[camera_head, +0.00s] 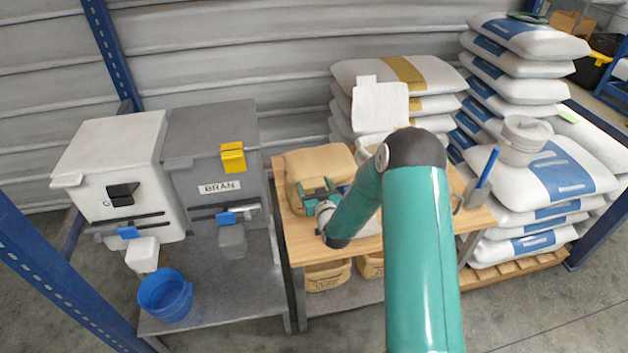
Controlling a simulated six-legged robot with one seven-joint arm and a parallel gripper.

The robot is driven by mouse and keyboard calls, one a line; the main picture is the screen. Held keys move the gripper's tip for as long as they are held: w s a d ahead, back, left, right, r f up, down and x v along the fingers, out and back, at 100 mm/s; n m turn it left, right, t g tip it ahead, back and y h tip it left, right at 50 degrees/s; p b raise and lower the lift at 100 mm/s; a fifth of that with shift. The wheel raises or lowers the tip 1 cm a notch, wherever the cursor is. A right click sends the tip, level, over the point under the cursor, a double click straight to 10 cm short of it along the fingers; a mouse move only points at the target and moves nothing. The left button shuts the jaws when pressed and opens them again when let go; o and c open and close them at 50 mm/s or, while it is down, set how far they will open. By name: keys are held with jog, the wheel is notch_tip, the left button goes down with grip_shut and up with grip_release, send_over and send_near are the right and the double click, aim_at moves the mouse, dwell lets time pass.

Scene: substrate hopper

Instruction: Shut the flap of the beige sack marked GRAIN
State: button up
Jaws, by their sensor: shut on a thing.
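A beige sack (320,162) stands on the wooden tabletop (297,246) at its left end. Its top looks folded over toward the front. My gripper (320,190) is at the front of this sack, shut on what looks like the front edge of its flap. The gripper and arm cover most of the sack's front, so no marking on it can be read.
A white container with a raised lid (380,106) stands behind my arm. Grey (215,140) and white (110,150) hoppers and a blue bucket (165,296) are at left. A scoop holder (476,192) is at the right end; stacked bags (535,175) stand beyond.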

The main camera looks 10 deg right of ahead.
jog(key=shift+s+f, duration=0.15)
jog(key=shift+f, duration=0.6)
jog(key=o, duration=1.4)
jog(key=s, duration=0.4)
jog(key=s+r, duration=0.1)
jog(key=s, duration=0.4)
jog(key=s+d, duration=0.1)
jog(key=s, duration=0.3)
jog(key=shift+s+r, duration=0.2)
jog(key=shift+s, duration=0.1)
